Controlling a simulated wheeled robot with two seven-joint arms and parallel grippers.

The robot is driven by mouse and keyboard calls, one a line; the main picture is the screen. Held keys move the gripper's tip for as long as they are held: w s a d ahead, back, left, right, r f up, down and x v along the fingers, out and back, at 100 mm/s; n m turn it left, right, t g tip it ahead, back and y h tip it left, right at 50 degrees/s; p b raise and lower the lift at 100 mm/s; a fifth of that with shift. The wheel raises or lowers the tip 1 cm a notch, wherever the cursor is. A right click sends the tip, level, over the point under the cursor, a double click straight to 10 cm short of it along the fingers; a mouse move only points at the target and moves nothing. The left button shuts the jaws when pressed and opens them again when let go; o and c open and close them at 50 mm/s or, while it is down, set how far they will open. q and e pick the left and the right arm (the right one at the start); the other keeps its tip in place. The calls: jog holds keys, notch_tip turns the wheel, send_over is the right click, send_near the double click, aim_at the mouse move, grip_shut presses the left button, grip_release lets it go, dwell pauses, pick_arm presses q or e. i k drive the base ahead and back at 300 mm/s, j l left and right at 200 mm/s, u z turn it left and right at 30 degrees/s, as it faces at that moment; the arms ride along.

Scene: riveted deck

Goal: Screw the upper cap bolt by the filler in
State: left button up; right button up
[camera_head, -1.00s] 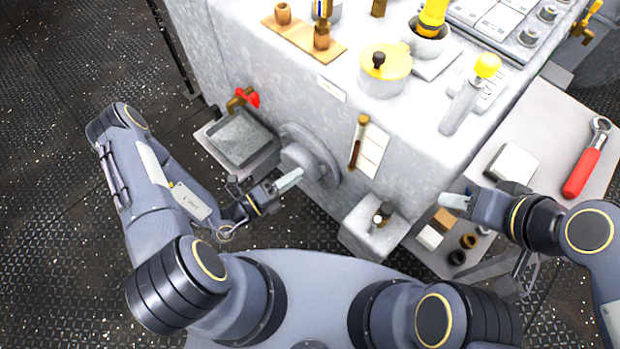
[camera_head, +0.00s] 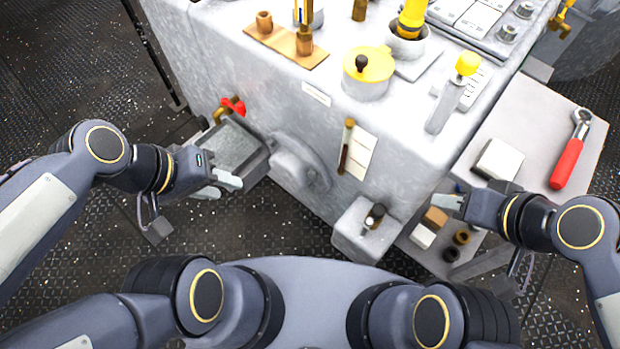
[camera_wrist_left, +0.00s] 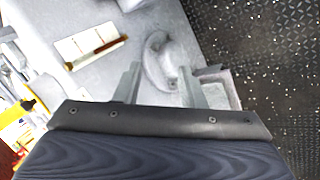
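A round grey cover with a raised flange (camera_head: 300,162) sits on the front face of the machine. It shows as a rounded flange (camera_wrist_left: 160,62) in the left wrist view, with small dark bolt-like spots; I cannot tell which is the upper cap bolt. My left gripper (camera_head: 220,186) is left of this cover, by the grey tray. Its two fingers (camera_wrist_left: 160,78) are spread apart with nothing visible between them. My right gripper (camera_head: 448,200) is over the side shelf, left of the white block; its finger gap cannot be made out.
The grey tray (camera_head: 262,164) with a red-handled tap (camera_head: 233,105) is close to my left gripper. A yellow-lidded pot (camera_head: 378,68) stands on the machine top. A red-handled wrench (camera_head: 566,165) and white block (camera_head: 498,158) lie on the side shelf. A small box (camera_head: 352,240) juts out low.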

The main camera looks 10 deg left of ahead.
aim_at(312, 174)
jog(key=z, duration=0.45)
jog(key=j+z, duration=0.1)
jog(key=z, duration=0.75)
jog(key=j+z, duration=0.1)
jog(key=z, duration=0.75)
jog(key=k+j+z, duration=0.15)
jog(key=z, duration=0.25)
jog(key=k+j+z, duration=0.15)
jog(key=j+z, duration=0.25)
jog(key=k+j+z, duration=0.15)
jog(key=z, duration=0.25)
jog(key=k+j+z, duration=0.1)
jog(key=k+z, duration=0.15)
jog(key=z, duration=0.15)
jog(key=k+j+z, duration=0.1)
jog(key=k+z, duration=0.15)
jog(key=k, duration=0.95)
